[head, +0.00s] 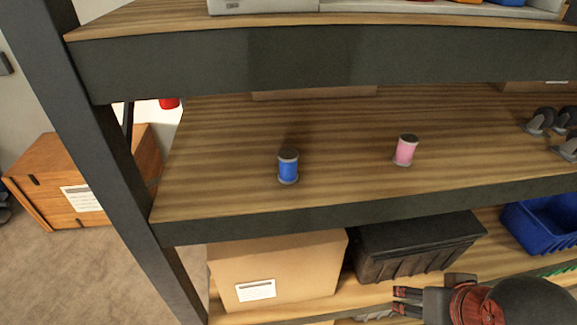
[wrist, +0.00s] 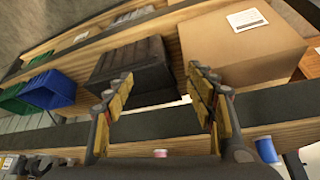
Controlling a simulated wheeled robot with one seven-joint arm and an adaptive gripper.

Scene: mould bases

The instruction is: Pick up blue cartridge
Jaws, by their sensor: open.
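The blue cartridge (head: 288,167) stands upright on the middle shelf (head: 230,200), left of centre in the head view. It also shows at the lower right of the wrist view (wrist: 266,150). A pink cartridge (head: 405,150) stands upright to its right on the same shelf. It is partly seen at the bottom of the wrist view (wrist: 160,154). My gripper (head: 408,301) is low at the right in the head view, in front of the lower shelf. In the wrist view my gripper (wrist: 162,100) is open, with nothing between its fingers, apart from both cartridges.
A cardboard box (head: 290,270), a black bin (head: 415,245) and a blue bin (head: 540,225) stand on the lower shelf. Casters (head: 540,121) lie at the middle shelf's right. A dark upright post (head: 95,140) and the upper shelf beam (head: 300,65) bound the opening. The shelf around the cartridges is clear.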

